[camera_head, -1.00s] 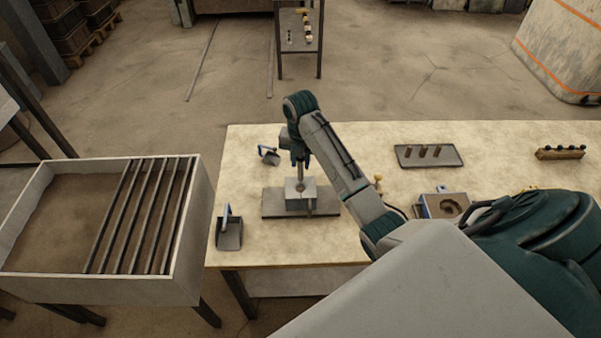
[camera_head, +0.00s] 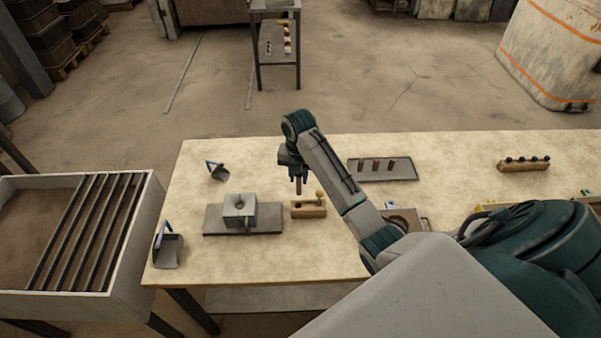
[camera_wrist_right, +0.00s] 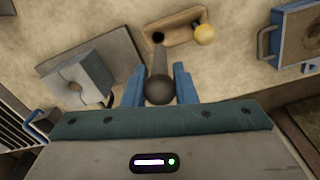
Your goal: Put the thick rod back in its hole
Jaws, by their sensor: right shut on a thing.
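My right gripper (camera_head: 297,176) is shut on the thick rod (camera_head: 299,186), a dark grey rod that hangs down from the jaws. In the right wrist view the rod (camera_wrist_right: 158,88) sits between the blue fingers (camera_wrist_right: 159,86), its round end toward the camera. Below is a small wooden block (camera_head: 312,211) with a yellow-knobbed piece (camera_head: 320,195) at its right end. In the right wrist view the wooden block (camera_wrist_right: 180,27) shows a dark open hole (camera_wrist_right: 158,38) left of the yellow knob (camera_wrist_right: 204,34). The rod's far end appears close to that hole; I cannot tell whether it touches. My left gripper is out of view.
A grey block with a hole (camera_head: 240,211) stands on a dark plate (camera_head: 213,221) to the left. Two scoops (camera_head: 218,172) (camera_head: 168,250) lie further left. A tray with pegs (camera_head: 400,169) is at the back right. Bare tabletop lies behind the grey block.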

